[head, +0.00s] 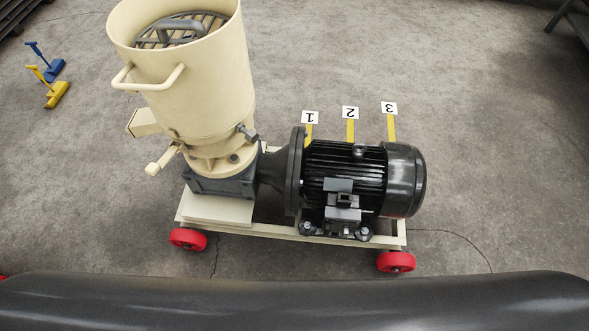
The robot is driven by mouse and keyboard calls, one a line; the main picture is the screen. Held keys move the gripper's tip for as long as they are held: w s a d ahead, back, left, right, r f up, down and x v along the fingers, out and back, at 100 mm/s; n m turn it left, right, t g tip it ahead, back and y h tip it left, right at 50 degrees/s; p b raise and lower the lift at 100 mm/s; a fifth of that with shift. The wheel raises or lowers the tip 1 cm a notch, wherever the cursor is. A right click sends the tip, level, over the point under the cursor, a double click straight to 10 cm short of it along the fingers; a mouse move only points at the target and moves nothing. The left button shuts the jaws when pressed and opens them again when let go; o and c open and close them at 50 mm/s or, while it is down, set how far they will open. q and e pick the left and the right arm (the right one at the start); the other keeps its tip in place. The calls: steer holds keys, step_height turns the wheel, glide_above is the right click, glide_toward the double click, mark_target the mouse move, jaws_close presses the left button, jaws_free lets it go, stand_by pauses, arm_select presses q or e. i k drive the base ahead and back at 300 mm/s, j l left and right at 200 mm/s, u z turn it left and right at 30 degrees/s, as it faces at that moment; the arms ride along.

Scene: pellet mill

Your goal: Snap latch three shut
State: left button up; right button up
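The pellet mill has a cream hopper (195,85) on the left and a black finned motor (350,172) on the right. Three white number tags stand behind the motor, upside down in the head view: tag 1 (310,117), tag 2 (350,112) and tag 3 (389,108). A yellow strip (391,128) runs from tag 3 down to the motor's far edge. I cannot make out latch three or whether it is open; the motor may hide it. Neither of my grippers is in view.
The mill stands on a cream frame (285,232) with red wheels (396,262). A blue brush (53,69) and a yellow brush (57,94) are on the floor at the upper left. The concrete floor right of the motor is clear.

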mark_target(153, 168)
steer(key=u, duration=1.05)
